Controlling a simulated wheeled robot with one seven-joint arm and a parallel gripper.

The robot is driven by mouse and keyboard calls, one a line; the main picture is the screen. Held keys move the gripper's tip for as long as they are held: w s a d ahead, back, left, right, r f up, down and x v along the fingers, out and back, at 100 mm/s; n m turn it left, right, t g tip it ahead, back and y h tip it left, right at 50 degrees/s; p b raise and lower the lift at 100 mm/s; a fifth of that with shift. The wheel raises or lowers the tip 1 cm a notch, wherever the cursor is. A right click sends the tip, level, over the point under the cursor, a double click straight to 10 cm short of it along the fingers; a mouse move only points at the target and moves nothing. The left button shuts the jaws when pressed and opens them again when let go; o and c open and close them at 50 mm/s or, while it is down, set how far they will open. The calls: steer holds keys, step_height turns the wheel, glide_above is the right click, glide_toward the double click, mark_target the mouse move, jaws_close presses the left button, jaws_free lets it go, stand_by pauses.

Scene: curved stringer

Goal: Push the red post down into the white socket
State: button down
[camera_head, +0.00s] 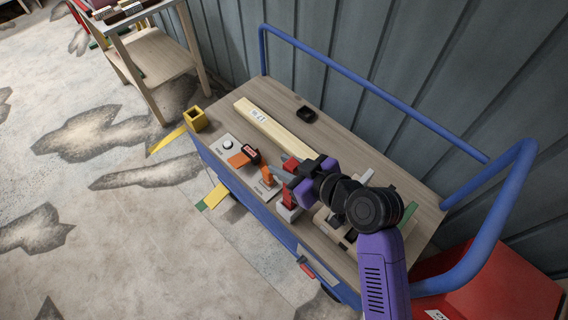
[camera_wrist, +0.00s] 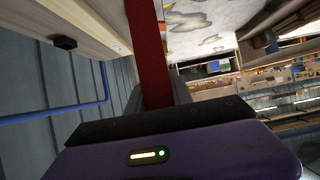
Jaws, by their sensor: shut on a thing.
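The red post (camera_head: 289,200) stands roughly upright on the cart, with its lower end at the white socket (camera_head: 289,213). Red also shows above my fingers in the head view. My gripper (camera_head: 284,178) is shut on the post and reaches in from the right. In the wrist view the red post (camera_wrist: 148,50) runs up the picture from between the jaws of my gripper (camera_wrist: 155,98). How deep the post sits in the socket cannot be told, and the socket is not visible in the wrist view.
The wooden cart top (camera_head: 345,150) has a blue rail (camera_head: 375,95) along the wall. An orange lever (camera_head: 267,175), a black-and-red switch (camera_head: 251,154) and a panel with a white knob (camera_head: 228,144) stand close left. A pale beam (camera_head: 275,125) lies behind; a yellow holder (camera_head: 195,119) stands at the left end.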

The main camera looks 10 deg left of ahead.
steer(key=shift+f+b, duration=1.25)
steer(key=shift+f, duration=0.4)
steer(key=c, duration=1.1)
jaws_free()
steer(key=shift+o, duration=0.2)
steer(key=v, duration=0.7)
steer(key=shift+s+d+r, duration=0.15)
steer(key=shift+s+d, duration=0.05)
steer(key=shift+d, duration=0.1)
